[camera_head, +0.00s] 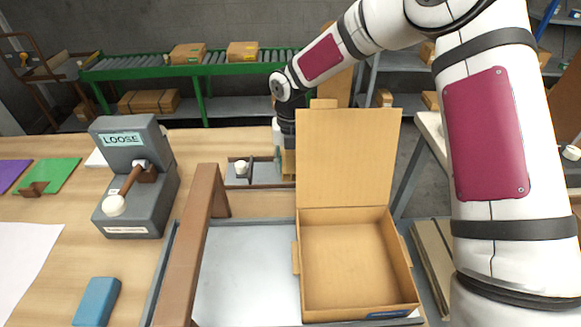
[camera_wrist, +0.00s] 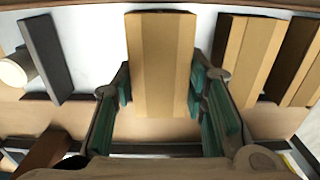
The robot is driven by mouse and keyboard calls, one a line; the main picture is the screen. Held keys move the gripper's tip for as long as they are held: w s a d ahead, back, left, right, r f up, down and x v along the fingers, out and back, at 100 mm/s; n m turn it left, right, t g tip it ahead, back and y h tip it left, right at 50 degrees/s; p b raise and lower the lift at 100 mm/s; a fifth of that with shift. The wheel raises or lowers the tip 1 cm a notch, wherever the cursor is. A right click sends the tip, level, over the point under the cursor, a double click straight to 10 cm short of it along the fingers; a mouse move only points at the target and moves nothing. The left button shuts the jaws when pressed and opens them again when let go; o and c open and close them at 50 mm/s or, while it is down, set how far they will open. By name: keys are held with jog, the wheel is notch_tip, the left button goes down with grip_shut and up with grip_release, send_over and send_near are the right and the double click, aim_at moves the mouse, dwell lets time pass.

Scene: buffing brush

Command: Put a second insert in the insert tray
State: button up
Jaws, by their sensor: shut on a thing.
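In the wrist view a tan cardboard-coloured insert (camera_wrist: 160,65) stands between the green-padded fingers of my gripper (camera_wrist: 162,95), which is shut on it. Two similar tan blocks (camera_wrist: 243,55) are to its right, apart from it, the outer one cut by the picture edge. In the head view my gripper (camera_head: 285,152) is low behind the box's raised lid, which hides part of it and most of what it holds. The insert tray (camera_head: 238,184) appears to be the low one beside it, partly hidden by the lid. I cannot tell whether the held insert touches the tray floor.
An open, empty cardboard box (camera_head: 350,262) stands in front with its lid upright. A brown bar (camera_head: 190,255) is to its left. A grey lever unit marked LOOSE (camera_head: 135,185) and a blue block (camera_head: 97,302) are on the left. A dark grey slab (camera_wrist: 46,57) stands left of the insert.

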aim_at(290, 164)
jog(key=shift+f, duration=0.55)
jog(key=shift+f, duration=0.15)
jog(key=o, duration=0.9)
jog(key=shift+o, duration=0.2)
notch_tip(290, 164, up, 12)
jog(key=shift+s+a, duration=0.1)
